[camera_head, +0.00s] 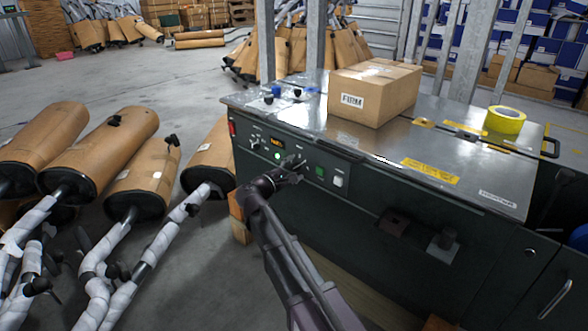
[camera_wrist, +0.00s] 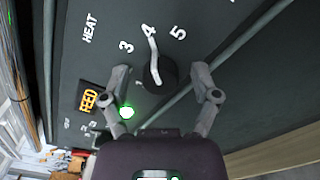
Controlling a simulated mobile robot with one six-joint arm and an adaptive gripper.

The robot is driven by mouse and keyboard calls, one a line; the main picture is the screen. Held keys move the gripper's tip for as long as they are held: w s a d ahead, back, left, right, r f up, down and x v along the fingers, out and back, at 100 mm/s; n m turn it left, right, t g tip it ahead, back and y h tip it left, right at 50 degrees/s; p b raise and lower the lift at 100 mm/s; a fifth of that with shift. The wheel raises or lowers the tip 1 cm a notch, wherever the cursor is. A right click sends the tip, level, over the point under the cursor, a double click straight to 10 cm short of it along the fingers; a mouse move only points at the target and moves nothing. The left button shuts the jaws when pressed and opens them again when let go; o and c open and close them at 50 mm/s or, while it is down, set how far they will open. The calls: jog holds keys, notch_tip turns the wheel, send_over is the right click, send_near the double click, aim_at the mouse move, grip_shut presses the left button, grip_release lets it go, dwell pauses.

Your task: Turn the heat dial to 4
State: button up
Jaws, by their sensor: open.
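The heat dial (camera_wrist: 158,73) is a black knob with a white pointer line, in the middle of the wrist view. Its line points up at the printed 4 (camera_wrist: 148,30), between the 3 (camera_wrist: 126,47) and the 5 (camera_wrist: 178,33). The word HEAT (camera_wrist: 89,27) is printed to the left. My gripper (camera_wrist: 160,82) is open, one finger on each side of the dial; a gap shows between each finger and the knob. In the head view my gripper (camera_head: 291,168) is at the front panel of the heater bench (camera_head: 310,200) and largely covers the dial.
A lit FEED display (camera_wrist: 88,101) and a green lamp (camera_wrist: 127,112) are beside the left finger. A green button (camera_head: 320,172) and a white switch (camera_head: 338,181) are right of my gripper. A cardboard box (camera_head: 365,95) and yellow tape (camera_head: 504,120) are on the bench top. Mufflers (camera_head: 100,155) lie left.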

jog(key=shift+s+a, duration=0.1)
jog(key=shift+s, duration=0.05)
jog(key=v, duration=1.1)
jog(key=shift+s+a, duration=0.2)
jog(key=shift+a, duration=0.05)
jog(key=shift+s, duration=0.15)
